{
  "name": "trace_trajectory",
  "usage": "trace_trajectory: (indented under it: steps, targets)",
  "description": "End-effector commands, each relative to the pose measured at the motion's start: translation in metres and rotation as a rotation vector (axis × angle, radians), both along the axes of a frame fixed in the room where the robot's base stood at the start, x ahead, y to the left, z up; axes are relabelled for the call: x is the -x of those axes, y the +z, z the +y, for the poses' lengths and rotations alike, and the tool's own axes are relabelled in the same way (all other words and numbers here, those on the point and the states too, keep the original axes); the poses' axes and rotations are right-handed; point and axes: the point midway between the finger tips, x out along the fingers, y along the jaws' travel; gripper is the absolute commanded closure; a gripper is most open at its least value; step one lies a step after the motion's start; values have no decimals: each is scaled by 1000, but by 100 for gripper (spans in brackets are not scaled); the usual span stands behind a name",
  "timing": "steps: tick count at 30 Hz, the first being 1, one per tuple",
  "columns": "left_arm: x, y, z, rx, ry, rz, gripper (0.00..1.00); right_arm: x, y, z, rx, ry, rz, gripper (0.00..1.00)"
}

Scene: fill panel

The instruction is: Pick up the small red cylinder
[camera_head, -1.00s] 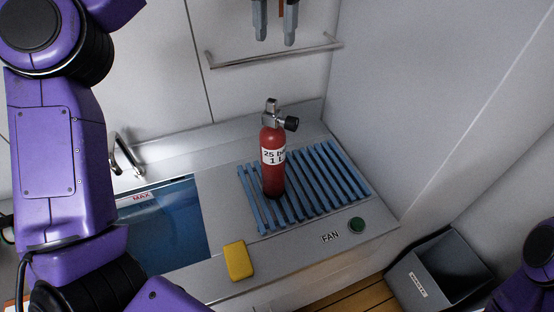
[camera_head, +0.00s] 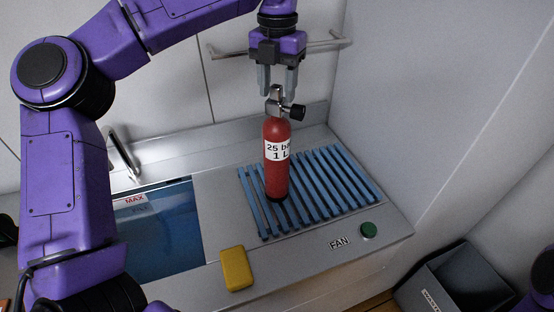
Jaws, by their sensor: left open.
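The small red cylinder (camera_head: 276,172) stands upright on the blue slatted rack. It has a white label reading "25 bar 1 L" and a metal valve with a black knob on top. My left gripper (camera_head: 277,88) points down at the valve, its two grey fingers apart. The fingertips are at about the height of the valve top; I cannot tell whether they are on either side of it or a little behind it. My right gripper is out of view.
The blue rack (camera_head: 341,181) lies on a metal counter. A water-filled basin (camera_head: 165,240) with a tap (camera_head: 123,152) is on the left. A yellow block (camera_head: 237,269), a green FAN button (camera_head: 369,230), a wall rail (camera_head: 328,43) and a grey bin (camera_head: 455,283) are nearby.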

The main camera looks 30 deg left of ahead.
Motion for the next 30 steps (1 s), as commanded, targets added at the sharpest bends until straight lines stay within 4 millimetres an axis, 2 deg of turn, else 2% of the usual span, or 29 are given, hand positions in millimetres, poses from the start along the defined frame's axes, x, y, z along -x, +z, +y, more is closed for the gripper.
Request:
trace_trajectory:
  steps: [3,5,12,16,17,30]
  targets:
    - [2,-19,0,1,-2,2,51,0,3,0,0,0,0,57]
    - [2,-25,0,2,-1,1,51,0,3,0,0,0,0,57]
    - [1,-28,0,1,1,-1,51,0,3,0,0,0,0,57]
    - [1,-28,0,1,1,0,93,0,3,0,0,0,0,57]
    - [1,-28,0,1,0,0,100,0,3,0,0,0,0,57]
    - [2,-29,0,0,0,3,100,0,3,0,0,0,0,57]
